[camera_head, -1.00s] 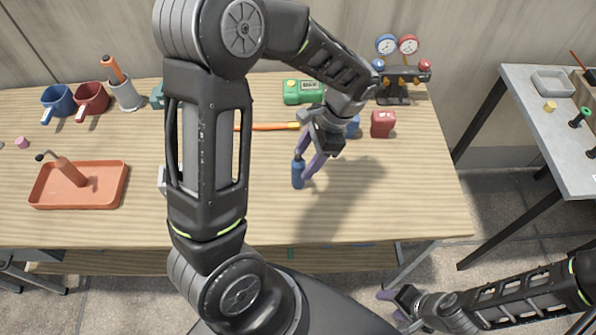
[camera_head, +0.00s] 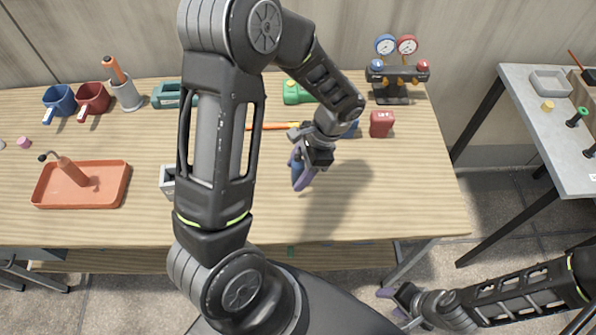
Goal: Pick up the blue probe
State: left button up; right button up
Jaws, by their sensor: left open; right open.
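The blue probe (camera_head: 296,173), a small dark blue upright piece, stands on the wooden workbench (camera_head: 400,205) right of its middle. It is largely hidden by the purple fingers of my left gripper (camera_head: 301,171). The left gripper is open, with its fingers at the probe, seemingly on either side of it; I cannot tell whether they touch it. My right gripper (camera_head: 388,303) is open and empty, low at the right, off the bench's front edge.
Behind the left gripper are another blue item (camera_head: 352,129), a red can (camera_head: 381,123), a green case (camera_head: 297,92) and a gauge manifold (camera_head: 397,77). An orange tray (camera_head: 112,190) lies at left. A grey table (camera_head: 530,105) stands at right. The bench's front right is clear.

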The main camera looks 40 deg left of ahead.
pick_arm(q)
grip_shut()
dwell(0.7)
